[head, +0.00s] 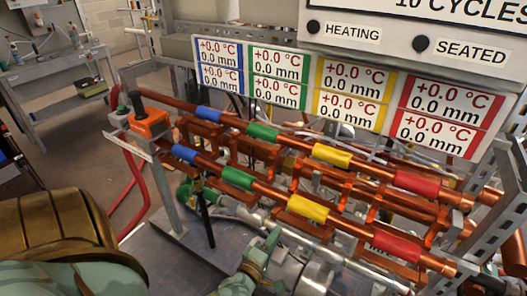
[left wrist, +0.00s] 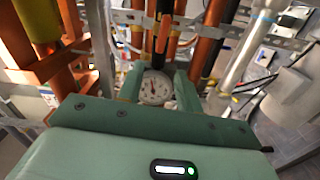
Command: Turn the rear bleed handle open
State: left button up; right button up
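In the left wrist view my left gripper (left wrist: 158,88) has its two green fingers apart, one on each side of a round white dial gauge (left wrist: 153,88). A dark rod with an orange end (left wrist: 163,32) stands just beyond the dial, between the finger lines; I cannot tell whether it is the rear bleed handle. I cannot tell whether the fingers touch anything. In the head view my left gripper (head: 268,243) is low in front of the copper pipe rack, partly hidden. A black lever (head: 137,103) on an orange block (head: 149,124) sits at the rack's left end. My right gripper does not show.
Copper pipes with blue, green, yellow and red (head: 397,247) bands cross the rack. A readout panel (head: 345,92) stands behind it. A dark upright rod (head: 204,215) and metal frame posts crowd the left end. A workbench (head: 58,90) stands at the far left, with open floor before it.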

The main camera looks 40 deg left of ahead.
pick_arm(q)
jog(key=v, duration=0.5)
jog(key=shift+s, duration=0.2)
jog(key=s+d+f+m+g+h, duration=0.25)
jog(key=s+f+m+g, duration=0.2)
jog(key=f+m, duration=0.35)
jog(key=s+d+f+m+g+h, duration=0.25)
jog(key=s+f+m, duration=0.35)
jog(key=f, duration=0.4)
jog(key=s+f+m+g, duration=0.3)
jog(key=s+f, duration=0.1)
jog(key=s, duration=0.5)
jog(key=s+d+f+m+g, duration=0.1)
jog(key=s+f+m+g, duration=0.2)
jog(key=s, duration=0.6)
jog(key=s+f+m+g, duration=0.3)
jog(key=s+f+g, duration=0.1)
jog(key=s, duration=0.6)
jog(key=shift+d+f+y, duration=0.3)
jog(key=shift+d+f, duration=0.1)
jog(key=shift+f, duration=0.5)
